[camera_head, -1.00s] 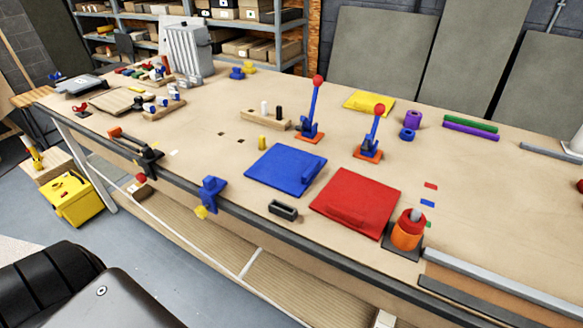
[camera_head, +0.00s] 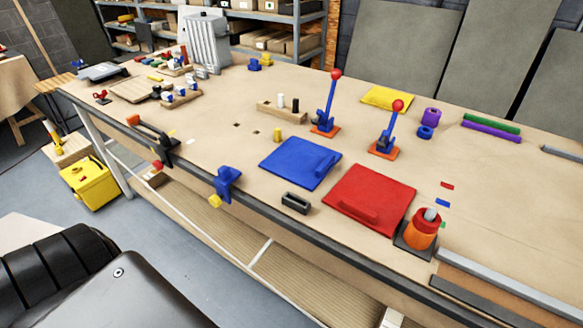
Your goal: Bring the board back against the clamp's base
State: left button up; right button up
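A blue board (camera_head: 295,160) with a raised blue bar lies flat on the workbench. A red board (camera_head: 372,193) with a raised red bar lies flat to its right, nearer the front edge. Behind the blue board stands a toggle clamp with a blue lever (camera_head: 329,102), a red ball on top and an orange base (camera_head: 326,131). A second such clamp (camera_head: 390,127), on an orange base (camera_head: 384,152), stands behind the red board. Both levers are upright. A bare gap shows between each board and the base behind it. Neither of my grippers is in view.
A blue clamp (camera_head: 227,183) grips the bench's front edge. A black holder (camera_head: 296,203) and an orange-red cylinder (camera_head: 423,229) stand near the boards. A wooden block with pegs (camera_head: 281,109) is behind. The bench top (camera_head: 510,190) at right is mostly clear.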

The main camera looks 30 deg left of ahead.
aim_at(304, 163)
jog(key=u, duration=0.7)
jog(key=k, duration=0.1)
